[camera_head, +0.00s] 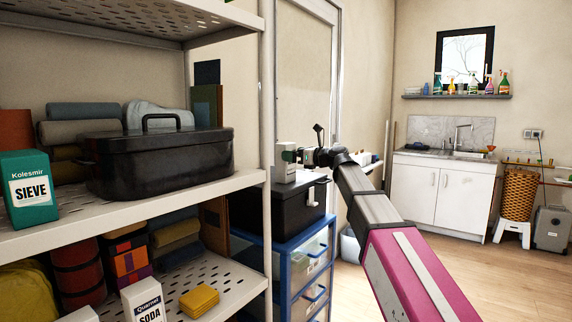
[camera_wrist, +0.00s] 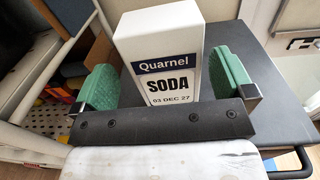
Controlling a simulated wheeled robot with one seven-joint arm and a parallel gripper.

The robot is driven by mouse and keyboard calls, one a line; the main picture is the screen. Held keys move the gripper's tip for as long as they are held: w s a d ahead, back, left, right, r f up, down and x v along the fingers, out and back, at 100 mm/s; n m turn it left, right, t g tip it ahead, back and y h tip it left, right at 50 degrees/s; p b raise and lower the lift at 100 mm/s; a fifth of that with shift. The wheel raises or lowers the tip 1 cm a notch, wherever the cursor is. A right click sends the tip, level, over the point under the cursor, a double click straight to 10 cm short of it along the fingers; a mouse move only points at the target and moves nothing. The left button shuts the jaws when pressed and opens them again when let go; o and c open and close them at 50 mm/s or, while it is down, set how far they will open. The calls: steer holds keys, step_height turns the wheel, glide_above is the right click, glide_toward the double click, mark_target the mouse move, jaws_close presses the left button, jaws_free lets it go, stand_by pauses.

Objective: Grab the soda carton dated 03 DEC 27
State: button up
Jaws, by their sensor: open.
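The soda carton (camera_wrist: 160,48) is white with a dark "Quarnel" band, the word SODA and the date 03 DEC 27. In the wrist view it stands upright on a dark flat top (camera_wrist: 262,85). My gripper (camera_wrist: 165,78) is open, with one green fingertip pad on each side of the carton and a visible gap on both sides. In the head view my gripper (camera_head: 303,156) is at the far end of my arm, by the white carton (camera_head: 284,168) on the black box (camera_head: 290,205). Another white Quarnel soda carton (camera_head: 146,301) stands on the lower shelf; its date cannot be read.
A blue drawer unit (camera_head: 285,265) stands beneath the black box. A door frame is close behind.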

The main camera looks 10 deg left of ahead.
steer(key=x, duration=0.4)
steer(key=shift+w+a, duration=0.1)
steer(key=shift+w, duration=0.15)
steer(key=c, duration=1)
steer(key=shift+r, duration=0.1)
